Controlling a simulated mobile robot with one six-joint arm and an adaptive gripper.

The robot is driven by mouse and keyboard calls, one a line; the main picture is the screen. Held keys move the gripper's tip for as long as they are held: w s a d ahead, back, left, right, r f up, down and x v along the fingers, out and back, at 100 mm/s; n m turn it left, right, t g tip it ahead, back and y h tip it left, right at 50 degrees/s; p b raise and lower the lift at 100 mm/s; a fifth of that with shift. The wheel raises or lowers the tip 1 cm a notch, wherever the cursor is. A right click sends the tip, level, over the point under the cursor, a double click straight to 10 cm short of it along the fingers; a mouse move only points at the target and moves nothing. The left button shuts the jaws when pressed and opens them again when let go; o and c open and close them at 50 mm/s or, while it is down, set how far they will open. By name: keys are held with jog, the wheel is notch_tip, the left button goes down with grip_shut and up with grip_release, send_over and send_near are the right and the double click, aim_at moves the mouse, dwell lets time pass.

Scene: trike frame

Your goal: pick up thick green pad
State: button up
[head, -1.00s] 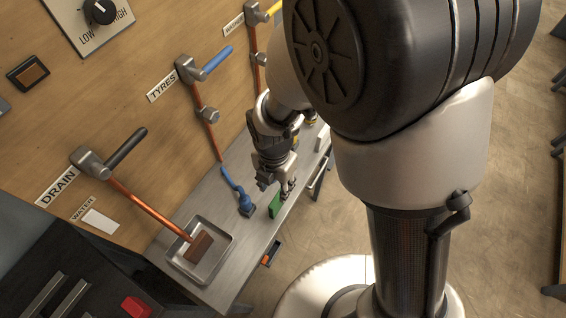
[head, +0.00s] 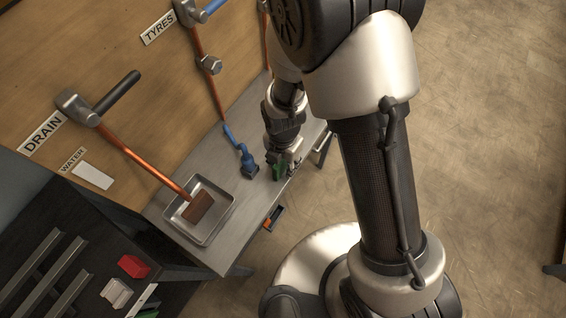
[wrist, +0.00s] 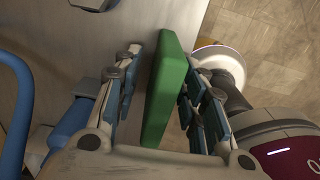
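The thick green pad (wrist: 168,85) is a green block on the grey bench (head: 228,230). In the wrist view it lies between the two fingers of my gripper (wrist: 163,105). The fingers are spread, with a visible gap on each side of the pad. In the head view my gripper (head: 284,166) is low over the bench, and the pad (head: 279,172) shows only partly beside the fingers.
A blue tool (head: 247,163) lies just left of the pad. A metal tray (head: 222,225) with a brown block (head: 198,207) is farther left. The bench edge and floor (wrist: 258,30) are close to the pad's right.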

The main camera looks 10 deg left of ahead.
jog(key=shift+c, duration=0.4)
grip_shut()
jog(key=shift+r, duration=0.1)
